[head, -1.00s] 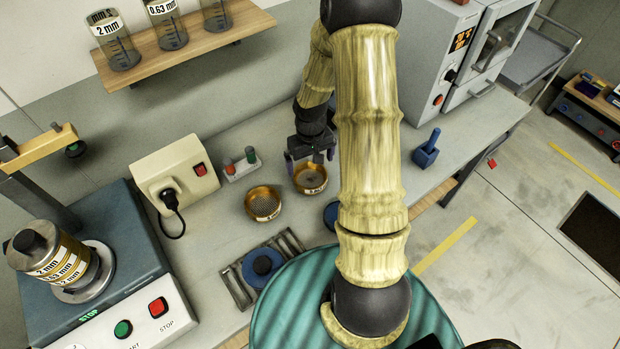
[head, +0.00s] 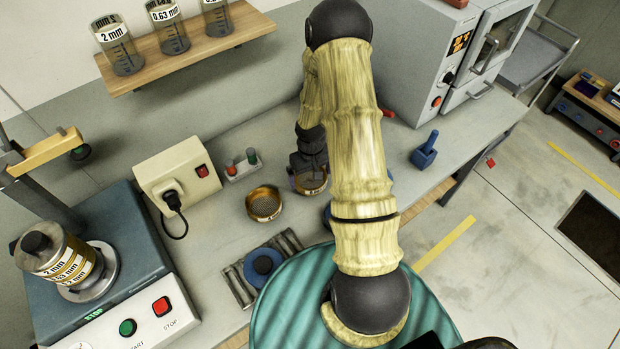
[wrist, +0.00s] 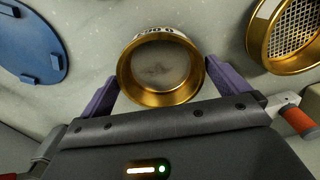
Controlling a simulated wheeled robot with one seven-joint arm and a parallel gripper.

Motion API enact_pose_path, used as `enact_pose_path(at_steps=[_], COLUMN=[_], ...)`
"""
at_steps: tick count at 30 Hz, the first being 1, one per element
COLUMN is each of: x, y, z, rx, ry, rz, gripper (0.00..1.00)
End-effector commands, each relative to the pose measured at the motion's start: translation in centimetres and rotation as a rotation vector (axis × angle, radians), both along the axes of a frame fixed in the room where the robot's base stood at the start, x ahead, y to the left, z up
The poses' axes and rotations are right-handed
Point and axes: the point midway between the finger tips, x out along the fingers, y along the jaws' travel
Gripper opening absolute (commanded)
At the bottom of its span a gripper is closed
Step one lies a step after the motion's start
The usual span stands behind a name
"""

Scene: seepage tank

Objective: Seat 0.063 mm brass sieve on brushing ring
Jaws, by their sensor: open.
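A fine-mesh brass sieve (wrist: 160,72) sits on the bench between my fingers; its white label is upside down and only partly readable. In the head view this sieve (head: 313,186) is partly covered by my gripper (head: 307,168). My gripper (wrist: 160,80) is open, with one purple finger on each side of the sieve; I cannot tell if they touch it. A blue disc with raised tabs (wrist: 28,42) lies left of the sieve in the wrist view. Another blue round piece (head: 263,265) sits on a grey metal holder. I cannot tell which is the brushing ring.
A coarser brass sieve (head: 264,203) stands beside the fine one. A beige switch box (head: 176,175) and a shaker with a sieve stack (head: 62,258) are to the left. A blue block with a handle (head: 424,155) and an oven (head: 470,55) are to the right.

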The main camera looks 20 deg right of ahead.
Motion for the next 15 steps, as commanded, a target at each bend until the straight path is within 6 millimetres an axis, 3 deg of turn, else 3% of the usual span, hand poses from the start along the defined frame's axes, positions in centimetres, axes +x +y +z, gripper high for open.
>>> enact_pose_path(at_steps=[5, 15], x=[0.03, 0.02], y=[0.05, 0.02], z=[-1.26, -1.35], rx=[0.0, 0.0], ry=[-0.001, -0.001], rz=[0.003, 0.002], gripper=[1.0, 1.0])
